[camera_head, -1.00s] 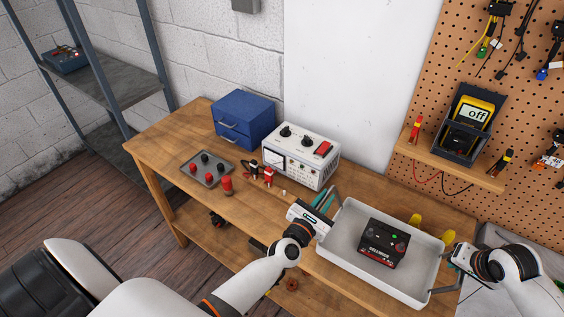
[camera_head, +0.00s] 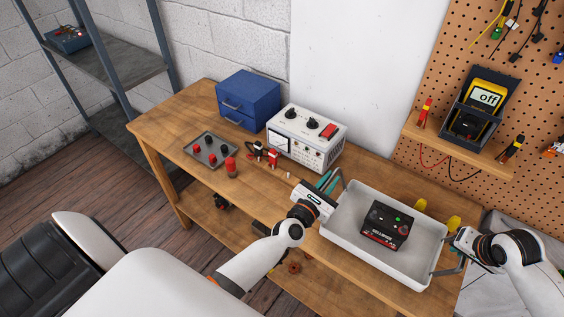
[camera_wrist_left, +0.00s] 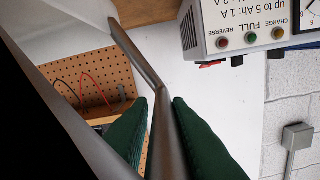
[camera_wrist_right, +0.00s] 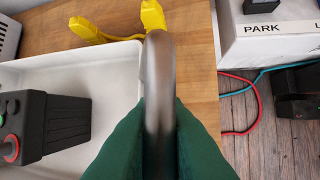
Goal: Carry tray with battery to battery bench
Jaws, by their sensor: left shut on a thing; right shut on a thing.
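The white tray (camera_head: 344,233) is over the right end of the wooden bench, and I cannot tell if it touches the top. A black battery (camera_head: 386,226) with a red-marked front sits upright inside it; part of it shows in the right wrist view (camera_wrist_right: 42,125). My left gripper (camera_head: 331,187) is shut on the tray's left handle, and its green fingers straddle the grey bar in the left wrist view (camera_wrist_left: 158,115). My right gripper (camera_head: 459,257) is shut on the right handle, which shows between green fingers in the right wrist view (camera_wrist_right: 159,90).
The wooden bench (camera_head: 190,110) holds a blue drawer box (camera_head: 248,98), a charger (camera_head: 306,137), a small grey tray (camera_head: 228,157) of posts and red clamps (camera_head: 266,154). Yellow pieces (camera_head: 453,223) lie behind the tray. A shelf with a meter (camera_head: 476,110) is above right.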

